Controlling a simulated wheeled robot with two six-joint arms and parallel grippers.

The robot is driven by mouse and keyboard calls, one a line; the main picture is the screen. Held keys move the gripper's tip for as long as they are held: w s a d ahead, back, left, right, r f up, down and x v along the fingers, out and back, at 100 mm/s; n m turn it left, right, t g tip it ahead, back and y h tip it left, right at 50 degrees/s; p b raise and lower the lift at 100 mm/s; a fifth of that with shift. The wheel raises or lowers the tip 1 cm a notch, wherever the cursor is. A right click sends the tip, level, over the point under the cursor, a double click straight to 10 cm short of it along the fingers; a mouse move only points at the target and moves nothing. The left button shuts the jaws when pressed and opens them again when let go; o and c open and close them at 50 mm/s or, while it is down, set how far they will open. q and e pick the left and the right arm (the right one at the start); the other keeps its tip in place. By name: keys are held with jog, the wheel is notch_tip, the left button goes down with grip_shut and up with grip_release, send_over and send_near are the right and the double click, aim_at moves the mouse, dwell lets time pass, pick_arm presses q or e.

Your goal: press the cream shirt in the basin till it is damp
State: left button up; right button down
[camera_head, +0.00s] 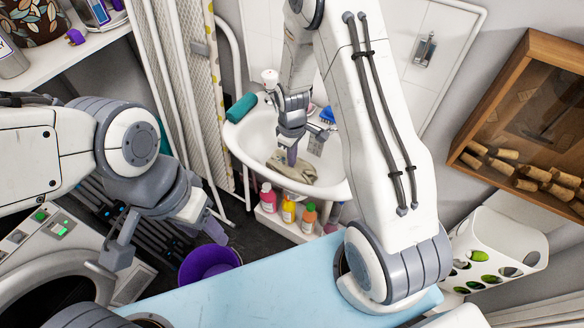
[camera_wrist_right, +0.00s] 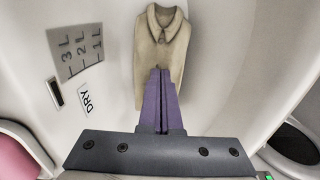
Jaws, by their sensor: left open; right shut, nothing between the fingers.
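The cream shirt (camera_head: 298,170) lies in the white basin (camera_head: 237,142), partly hidden behind my right gripper. In the right wrist view the shirt (camera_wrist_right: 163,45) shows its collar at the top, flat against the basin wall (camera_wrist_right: 225,60). My right gripper (camera_head: 292,157) points down into the basin. Its purple fingers (camera_wrist_right: 160,75) are shut together with nothing between them, and their tips overlap the shirt's middle; whether they press on it I cannot tell. My left gripper (camera_head: 165,240) is open and empty, outside the basin at the lower left.
The basin wall carries level marks (camera_wrist_right: 80,45) and a DRY label (camera_wrist_right: 86,100). A teal roll (camera_head: 241,108) and a blue brush (camera_head: 327,115) sit at the rim. Several bottles (camera_head: 288,209) stand below. A purple bucket (camera_head: 208,262) and a light blue board (camera_head: 250,290) are nearer.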

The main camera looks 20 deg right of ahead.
jog(key=shift+s+f, duration=0.15)
notch_tip(320, 180, up, 10)
jog(key=p, duration=0.8)
jog(key=shift+p, duration=0.4)
jog(key=s+a+r, duration=0.9)
jog(key=a+r, duration=0.3)
jog(key=r, duration=0.2)
jog(key=s+a+r, duration=0.1)
jog(key=s+r, duration=0.2)
jog(key=s, duration=0.4)
jog(key=s+a+r+y, duration=0.1)
jog(key=s+r, duration=0.2)
jog(key=s, duration=0.4)
jog(key=shift+s+r, duration=0.25)
jog(key=shift+r, duration=0.1)
